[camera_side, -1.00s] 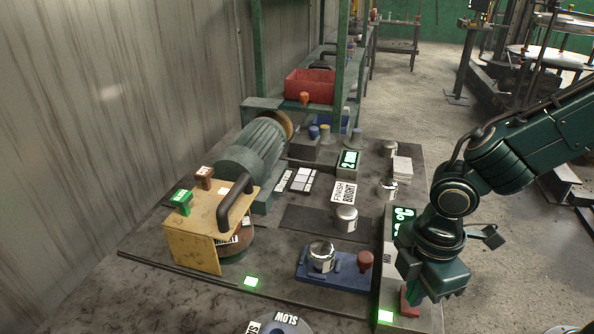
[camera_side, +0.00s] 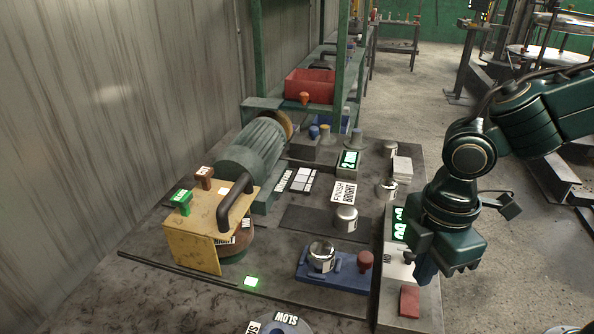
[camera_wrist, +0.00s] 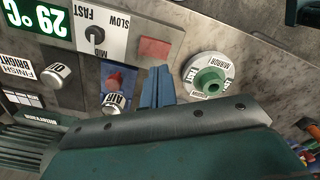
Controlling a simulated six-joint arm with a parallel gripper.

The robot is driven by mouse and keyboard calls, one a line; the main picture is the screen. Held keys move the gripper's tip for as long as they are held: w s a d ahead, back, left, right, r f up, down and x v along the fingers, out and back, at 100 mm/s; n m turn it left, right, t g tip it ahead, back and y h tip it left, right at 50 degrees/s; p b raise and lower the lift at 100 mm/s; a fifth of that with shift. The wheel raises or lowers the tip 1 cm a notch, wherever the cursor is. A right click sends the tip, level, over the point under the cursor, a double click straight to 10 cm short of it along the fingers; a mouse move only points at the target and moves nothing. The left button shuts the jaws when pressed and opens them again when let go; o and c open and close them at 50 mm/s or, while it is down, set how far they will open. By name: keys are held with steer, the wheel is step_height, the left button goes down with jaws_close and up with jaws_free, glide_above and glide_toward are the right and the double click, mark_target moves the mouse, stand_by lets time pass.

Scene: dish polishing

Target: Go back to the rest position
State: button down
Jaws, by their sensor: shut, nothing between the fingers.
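My gripper (camera_side: 437,270) hangs at the right of the bench in the side view, above the control box (camera_side: 400,318). It is shut and empty. Its narrow fingers (camera_wrist: 157,86) show close together in the wrist view. A red pad (camera_side: 409,301) lies uncovered on the box's near end, below and left of the fingers; it also shows in the wrist view (camera_wrist: 154,48). My gripper partly hides the display in the side view.
A polishing motor (camera_side: 252,152) and a yellow guard with a black handle (camera_side: 192,246) stand to the left.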

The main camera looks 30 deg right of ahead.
steer(key=shift+d+r, duration=0.1)
steer(key=shift+r, duration=0.2)
steer(key=s+d+r+m+t, duration=0.2)
steer(key=s+d+r+m, duration=0.1)
steer(key=d+r+m, duration=0.2)
steer(key=s+d+r+m+t, duration=0.3)
steer(key=d+r+m, duration=0.2)
steer(key=d+m, duration=0.5)
steer(key=shift+s+d+r+t, duration=0.3)
steer(key=shift+d+r, duration=0.05)
stand_by(1.4)
